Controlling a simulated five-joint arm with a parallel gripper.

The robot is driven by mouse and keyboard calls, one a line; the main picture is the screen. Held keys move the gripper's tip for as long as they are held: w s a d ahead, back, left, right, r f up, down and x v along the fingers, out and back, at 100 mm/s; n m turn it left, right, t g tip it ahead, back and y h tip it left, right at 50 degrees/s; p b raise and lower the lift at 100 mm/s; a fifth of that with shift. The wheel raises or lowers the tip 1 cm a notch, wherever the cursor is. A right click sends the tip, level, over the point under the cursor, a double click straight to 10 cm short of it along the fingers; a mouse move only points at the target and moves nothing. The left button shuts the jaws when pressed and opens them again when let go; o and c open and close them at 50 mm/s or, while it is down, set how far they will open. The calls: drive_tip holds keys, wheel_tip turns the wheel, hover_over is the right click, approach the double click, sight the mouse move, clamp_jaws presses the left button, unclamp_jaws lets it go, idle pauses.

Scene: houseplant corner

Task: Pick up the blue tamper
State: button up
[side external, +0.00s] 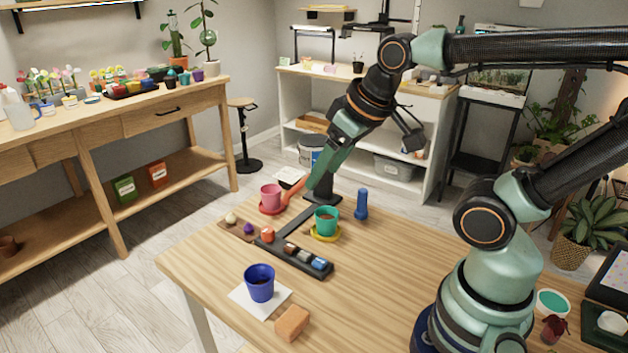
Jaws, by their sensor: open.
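The blue tamper (361,204) stands upright on the wooden table, right of the teal pot and near the table's back edge. My gripper (284,218) is open, reaching down toward the lower left over the back of the table. One orange-red finger points toward the pink pot; a dark finger seems to run down toward the black tray. The tamper is to the right of my gripper and apart from it. I see nothing held between the fingers. The exact height of the fingertips is hard to tell.
A pink pot (270,196), teal pot (326,217) on a yellow saucer (325,237), black tray (318,269) with small pieces, blue pot (259,283) and orange-brown block (292,322) share the table (385,275). The middle right of the table is clear.

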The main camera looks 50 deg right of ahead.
idle(0.4)
drive_tip(key=m+g, duration=0.6)
drive_tip(key=m, duration=1)
hover_over(363, 190)
wheel_tip(363, 190, down, 9)
wheel_tip(363, 190, down, 12)
clamp_jaws()
